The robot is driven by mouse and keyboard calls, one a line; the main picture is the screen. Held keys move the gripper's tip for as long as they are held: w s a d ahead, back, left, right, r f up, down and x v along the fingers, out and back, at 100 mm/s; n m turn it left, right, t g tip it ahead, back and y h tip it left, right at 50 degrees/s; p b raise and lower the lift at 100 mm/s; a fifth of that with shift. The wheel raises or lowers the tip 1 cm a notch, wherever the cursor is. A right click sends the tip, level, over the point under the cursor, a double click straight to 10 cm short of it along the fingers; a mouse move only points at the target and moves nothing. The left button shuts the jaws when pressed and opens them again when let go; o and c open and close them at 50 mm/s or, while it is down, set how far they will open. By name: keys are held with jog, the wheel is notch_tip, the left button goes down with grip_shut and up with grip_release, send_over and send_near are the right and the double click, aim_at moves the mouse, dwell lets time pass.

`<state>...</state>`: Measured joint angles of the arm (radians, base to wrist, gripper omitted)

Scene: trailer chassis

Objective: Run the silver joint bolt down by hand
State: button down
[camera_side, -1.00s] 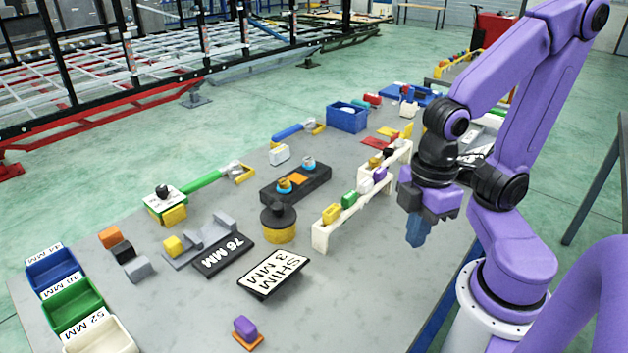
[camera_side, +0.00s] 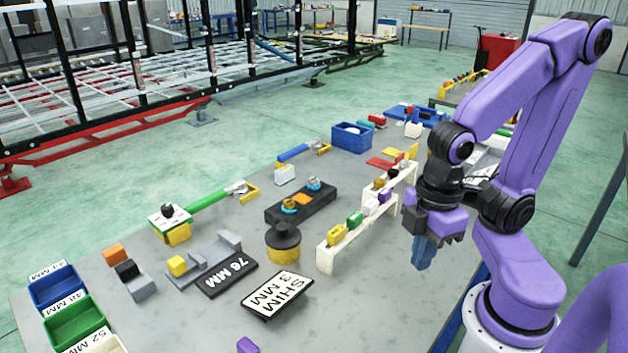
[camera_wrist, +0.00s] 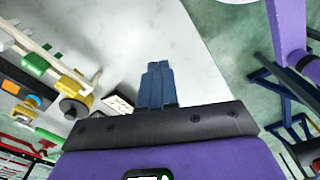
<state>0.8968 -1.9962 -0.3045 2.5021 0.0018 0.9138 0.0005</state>
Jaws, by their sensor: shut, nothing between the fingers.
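The silver joint bolt (camera_side: 314,184) stands at the right end of a black block (camera_side: 318,204), with a blue ring at its base. How far down the silver bolt sits is too small to tell. My gripper (camera_side: 422,255) is shut and empty, its blue fingers pointing down to the right of the white racks, well apart from the block. In the wrist view my fingers (camera_wrist: 157,85) are together, with the black block (camera_wrist: 12,92) at the left edge.
White racks (camera_side: 327,262) with coloured pieces stand between my gripper and the block. A black-capped yellow cylinder (camera_side: 283,247) and the SHIM 3 MM plate (camera_side: 277,293) lie in front of the block. Bare grey table (camera_side: 370,300) lies below and left of my gripper.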

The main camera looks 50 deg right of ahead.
dwell(0.3)
jog(key=c, duration=1.1)
grip_release()
jog(key=shift+w+a, duration=0.1)
jog(key=shift+w, duration=0.05)
jog(key=shift+c, duration=0.2)
jog(key=o, duration=0.3)
jog(key=shift+n, duration=0.6)
jog(key=w+a+r, duration=0.1)
jog(key=w, duration=0.3)
jog(key=w+a+r, duration=0.1)
jog(key=w+r, duration=0.1)
jog(key=w, duration=0.2)
jog(key=w+a+r, duration=0.1)
jog(key=w, duration=0.3)
jog(key=shift+w+a+r, duration=0.15)
jog(key=shift+w+a, duration=0.2)
jog(key=shift+o, duration=0.2)
jog(key=w+d+r+n, duration=0.1)
jog(key=w+d+r, duration=0.15)
jog(key=w, duration=1.15)
jog(key=n, duration=0.3)
send_over(315, 179)
notch_tip(315, 179, down, 17)
jog(key=shift+w+f, duration=0.1)
jog(key=shift+f, duration=0.1)
